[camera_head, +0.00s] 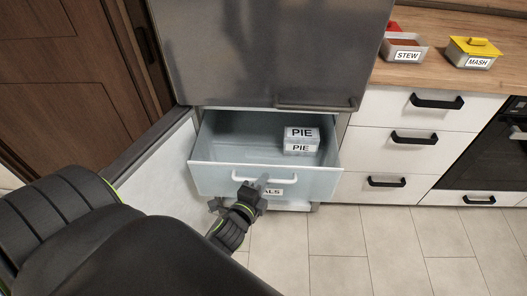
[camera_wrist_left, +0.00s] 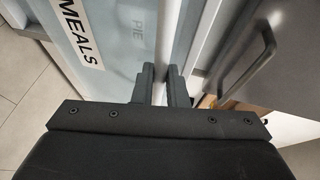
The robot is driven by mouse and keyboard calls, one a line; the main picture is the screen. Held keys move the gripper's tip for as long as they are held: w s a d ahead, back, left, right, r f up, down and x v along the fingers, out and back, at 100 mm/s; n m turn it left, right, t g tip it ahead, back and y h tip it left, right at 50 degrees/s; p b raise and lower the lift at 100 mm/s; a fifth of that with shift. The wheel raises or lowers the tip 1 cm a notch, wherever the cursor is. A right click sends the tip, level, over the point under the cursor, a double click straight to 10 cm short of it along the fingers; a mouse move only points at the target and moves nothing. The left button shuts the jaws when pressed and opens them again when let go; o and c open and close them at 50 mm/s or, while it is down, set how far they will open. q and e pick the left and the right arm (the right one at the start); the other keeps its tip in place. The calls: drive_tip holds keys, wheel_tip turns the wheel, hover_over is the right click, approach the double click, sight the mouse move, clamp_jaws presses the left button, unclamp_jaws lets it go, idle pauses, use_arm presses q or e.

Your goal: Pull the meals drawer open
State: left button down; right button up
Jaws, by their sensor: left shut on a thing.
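The meals drawer (camera_head: 220,176) is a pale blue translucent drawer low in the grey fridge, and it stands pulled out with its inside showing. Its label, partly covered in the head view, reads MEALS in the left wrist view (camera_wrist_left: 77,35). My left gripper (camera_head: 254,188) is at the drawer's white bar handle (camera_head: 250,178). In the left wrist view the fingers (camera_wrist_left: 164,84) are shut around the white bar (camera_wrist_left: 168,40). My right gripper is not in view.
The closed grey fridge door (camera_head: 270,50) with its bar handle (camera_head: 316,105) is above the drawer. White cabinet drawers (camera_head: 400,145) stand to the right. The STEW tub (camera_head: 405,50) and MASH tub (camera_head: 474,52) are on the wooden counter. Tiled floor (camera_head: 350,240) is clear in front.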

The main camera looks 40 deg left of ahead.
use_arm(q)
drive_tip(key=shift+s+d, duration=0.25)
drive_tip(key=shift+s, duration=0.2)
drive_tip(key=c, duration=1.5)
unclamp_jaws()
drive_tip(key=shift+o, duration=0.2)
drive_tip(key=p+v, duration=0.1)
drive_tip(key=v, duration=0.6)
drive_tip(key=shift+s+p, duration=0.25)
drive_tip(key=shift+p, duration=0.1)
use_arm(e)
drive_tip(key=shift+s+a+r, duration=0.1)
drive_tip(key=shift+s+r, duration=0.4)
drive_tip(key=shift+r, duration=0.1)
